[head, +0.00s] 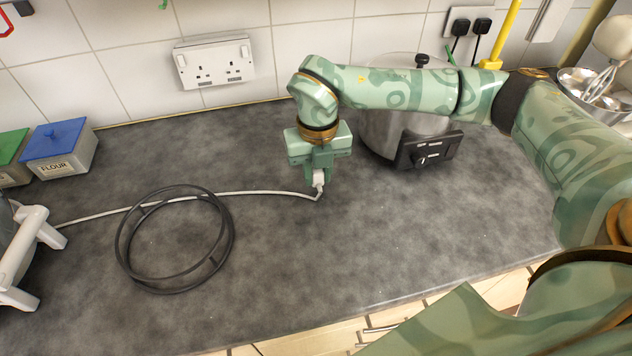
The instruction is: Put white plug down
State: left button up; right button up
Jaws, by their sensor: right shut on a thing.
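The white plug (319,178) is between the fingers of my right gripper (319,172), which is shut on it and points down at the grey worktop (400,230). The plug is at or just above the worktop; I cannot tell if it touches. Its white cable (250,194) bends at the plug and runs left along the worktop, past the black ring stand, towards a white appliance (28,250) at the left edge. My left gripper is not in view.
A double wall socket (214,62) is on the tiled wall. A black ring stand (122,250) lies left of the plug. A steel pot (385,130) with a black control box stands right behind my gripper. A flour tin (62,148) is at left. The front middle worktop is clear.

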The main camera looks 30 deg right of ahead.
aim_at(317, 182)
jog(key=f, duration=0.2)
jog(key=w+f+b, duration=0.1)
jog(key=f, duration=0.1)
jog(key=shift+d+f, duration=0.1)
jog(key=shift+f, duration=0.05)
jog(key=shift+s, duration=0.1)
jog(key=o, duration=0.9)
jog(key=shift+o, duration=0.2)
notch_tip(317, 182, up, 12)
jog(key=shift+r+p, duration=0.15)
jog(key=shift+p, duration=1.05)
